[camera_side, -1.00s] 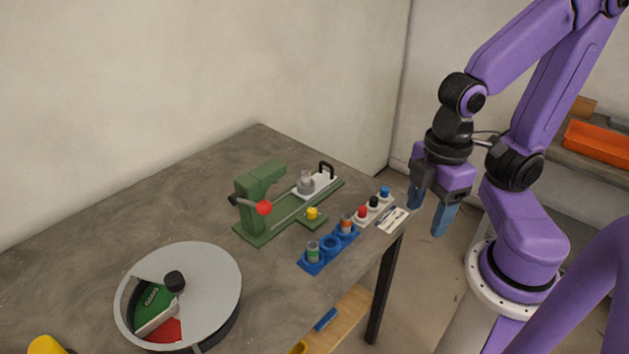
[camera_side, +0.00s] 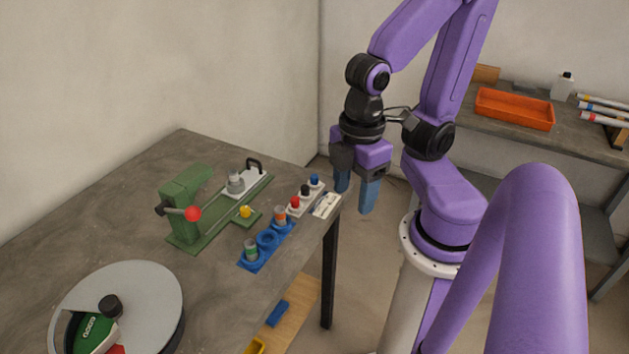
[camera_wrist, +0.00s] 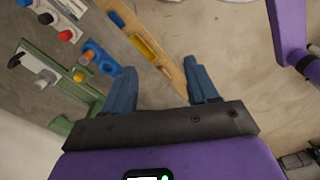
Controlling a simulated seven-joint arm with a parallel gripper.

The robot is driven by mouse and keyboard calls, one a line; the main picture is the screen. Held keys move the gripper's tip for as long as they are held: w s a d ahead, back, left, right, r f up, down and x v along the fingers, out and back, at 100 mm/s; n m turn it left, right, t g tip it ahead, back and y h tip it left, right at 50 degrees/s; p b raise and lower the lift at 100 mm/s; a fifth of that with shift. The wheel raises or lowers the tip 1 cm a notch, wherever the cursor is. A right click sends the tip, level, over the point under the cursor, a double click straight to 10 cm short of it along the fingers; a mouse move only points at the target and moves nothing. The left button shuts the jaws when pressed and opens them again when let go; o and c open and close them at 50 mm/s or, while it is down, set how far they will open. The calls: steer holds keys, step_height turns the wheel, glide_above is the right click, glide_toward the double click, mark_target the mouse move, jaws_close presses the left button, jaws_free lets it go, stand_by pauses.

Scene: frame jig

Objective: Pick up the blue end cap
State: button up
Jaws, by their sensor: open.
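The blue end cap (camera_side: 314,180) sits at the far end of a white holder strip (camera_side: 299,206), beside a black cap (camera_side: 305,190) and a red cap (camera_side: 295,202). In the wrist view the blue cap (camera_wrist: 24,3) shows at the top left edge. My gripper (camera_side: 355,202) is open, fingers pointing down, to the right of the cap and past the table edge in the side view. Nothing is seen between the blue fingers, which also show in the wrist view (camera_wrist: 159,64).
A blue tray (camera_side: 258,255) with banded cylinders and a green press (camera_side: 187,205) stand nearby. A white card (camera_side: 326,205) lies beside the strip. A round grey-lidded turntable (camera_side: 140,290) is at the front. A shelf (camera_wrist: 165,65) holds blue and yellow pieces below the table.

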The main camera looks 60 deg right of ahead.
steer(key=w+d+f+n+h, duration=0.1)
steer(key=w+d, duration=0.2)
steer(key=w, duration=0.4)
steer(key=w+d+f+n+h, duration=0.1)
steer(key=w+d+h, duration=0.1)
steer(key=w, duration=0.4)
steer(key=n+h, duration=0.2)
steer(key=n, duration=0.1)
glide_toward(314, 176)
steer(key=shift+x, duration=4.25)
steer(key=shift+c, duration=0.3)
jaws_close()
